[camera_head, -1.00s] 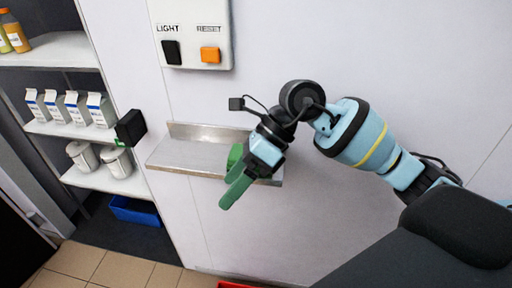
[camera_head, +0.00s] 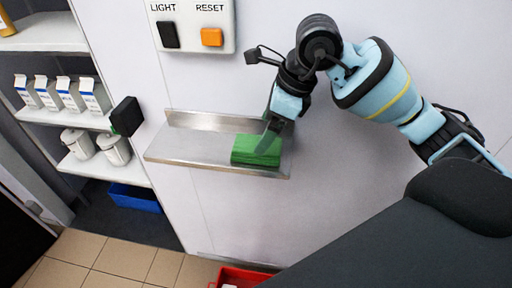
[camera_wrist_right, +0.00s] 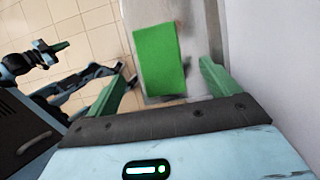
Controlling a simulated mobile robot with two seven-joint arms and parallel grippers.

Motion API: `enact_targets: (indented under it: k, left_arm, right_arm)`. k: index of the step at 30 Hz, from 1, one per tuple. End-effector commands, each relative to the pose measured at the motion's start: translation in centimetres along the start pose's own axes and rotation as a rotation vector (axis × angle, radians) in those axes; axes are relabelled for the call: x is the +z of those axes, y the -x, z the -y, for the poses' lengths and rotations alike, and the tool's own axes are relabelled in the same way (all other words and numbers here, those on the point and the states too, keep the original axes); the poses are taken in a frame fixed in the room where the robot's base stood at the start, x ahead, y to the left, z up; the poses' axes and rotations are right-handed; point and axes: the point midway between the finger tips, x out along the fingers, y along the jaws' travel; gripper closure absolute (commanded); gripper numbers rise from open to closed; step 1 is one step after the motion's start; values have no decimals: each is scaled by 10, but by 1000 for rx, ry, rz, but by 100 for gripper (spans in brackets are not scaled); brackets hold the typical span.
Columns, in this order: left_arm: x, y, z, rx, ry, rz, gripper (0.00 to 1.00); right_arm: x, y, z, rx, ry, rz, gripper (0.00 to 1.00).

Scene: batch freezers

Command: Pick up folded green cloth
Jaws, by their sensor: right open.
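The folded green cloth (camera_head: 250,152) lies flat at the right end of a metal wall shelf (camera_head: 190,148). My right gripper (camera_head: 266,142) points down at the cloth, its fingers overlapping it in the head view. In the right wrist view the cloth (camera_wrist_right: 160,58) shows between the two open green fingers of the right gripper (camera_wrist_right: 160,80), with nothing gripped. I cannot tell whether the fingers touch it. What looks like my left gripper (camera_wrist_right: 52,49) shows small at the left of the wrist view; its jaw state is unclear.
A light/reset switch box (camera_head: 192,26) is on the wall above the shelf. Shelving with cartons (camera_head: 62,93) and white tubs (camera_head: 96,145) stands left, with a blue bin (camera_head: 134,197) below. A red crate (camera_head: 240,276) is on the floor. The left part of the metal shelf is clear.

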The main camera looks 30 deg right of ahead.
Motion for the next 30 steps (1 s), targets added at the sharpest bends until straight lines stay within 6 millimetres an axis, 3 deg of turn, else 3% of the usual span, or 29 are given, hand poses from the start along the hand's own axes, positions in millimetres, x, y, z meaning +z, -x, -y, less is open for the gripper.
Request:
enact_targets:
  k: [12,21,30]
  left_arm:
    - [-9,1,3,-2,-12,-17,100]
    - [-8,1,4,-2,-15,-14,100]
    - [-8,1,4,-3,-15,-14,100]
  right_arm:
    - [-3,-47,0,1,0,0,13]
    - [-3,-51,0,0,1,1,13]
    - [-3,-51,0,0,1,1,52]
